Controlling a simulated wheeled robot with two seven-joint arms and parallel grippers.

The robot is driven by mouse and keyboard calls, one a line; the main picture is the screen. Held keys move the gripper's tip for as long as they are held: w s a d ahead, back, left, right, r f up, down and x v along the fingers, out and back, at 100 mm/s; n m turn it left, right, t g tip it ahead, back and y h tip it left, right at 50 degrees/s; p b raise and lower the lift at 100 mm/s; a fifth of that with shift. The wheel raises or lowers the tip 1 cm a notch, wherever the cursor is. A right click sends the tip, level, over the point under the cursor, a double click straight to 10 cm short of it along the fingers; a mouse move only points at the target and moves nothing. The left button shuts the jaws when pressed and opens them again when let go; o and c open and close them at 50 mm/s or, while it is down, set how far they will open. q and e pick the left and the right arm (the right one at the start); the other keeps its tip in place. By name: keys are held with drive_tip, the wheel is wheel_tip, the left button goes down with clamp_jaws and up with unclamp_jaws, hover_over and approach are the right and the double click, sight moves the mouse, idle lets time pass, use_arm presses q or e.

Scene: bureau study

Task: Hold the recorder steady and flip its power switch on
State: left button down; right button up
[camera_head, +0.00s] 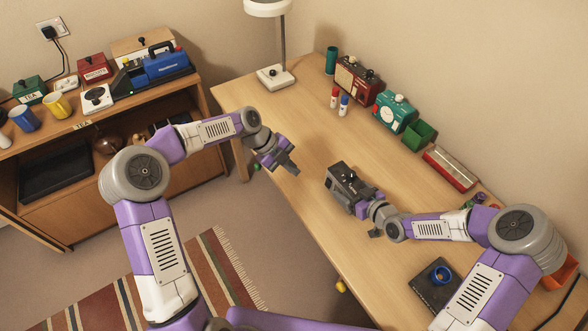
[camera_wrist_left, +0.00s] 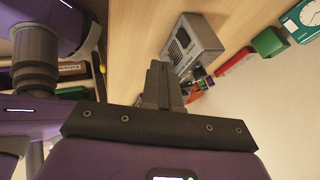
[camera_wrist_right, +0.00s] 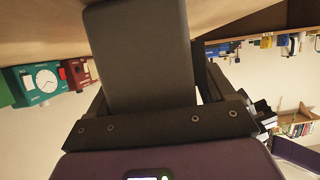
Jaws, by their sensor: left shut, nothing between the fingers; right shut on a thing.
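The recorder (camera_head: 343,181), a dark grey box with a black knob or switch on top, stands on the desk. My right gripper (camera_head: 364,204) is shut on its near end. In the right wrist view the recorder (camera_wrist_right: 140,55) is a large dark block between the fingers, its switch hidden. My left gripper (camera_head: 291,171) is shut and empty, above the desk's left edge, apart from the recorder and to its left. In the left wrist view its closed fingers (camera_wrist_left: 162,85) point towards the recorder (camera_wrist_left: 200,40). I cannot tell the switch's position.
The desk (camera_head: 290,110) is clear between the lamp (camera_head: 276,76) and the recorder. A red radio (camera_head: 357,80), a teal clock box (camera_head: 394,112), a green bin (camera_head: 419,136) and a red tray (camera_head: 450,169) line the wall. A dark pad (camera_head: 428,290) lies near my right arm.

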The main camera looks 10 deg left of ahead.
sight(328, 183)
use_arm(q)
drive_tip(key=shift+s+a+f, duration=0.15)
drive_tip(key=shift+f, duration=0.5)
drive_tip(key=shift+f, duration=0.1)
drive_tip(key=x, duration=1)
drive_tip(key=shift+f, duration=0.1)
drive_tip(key=shift+w+d, duration=0.9)
drive_tip(key=shift+d, duration=0.2)
drive_tip(key=shift+w+d, duration=0.4)
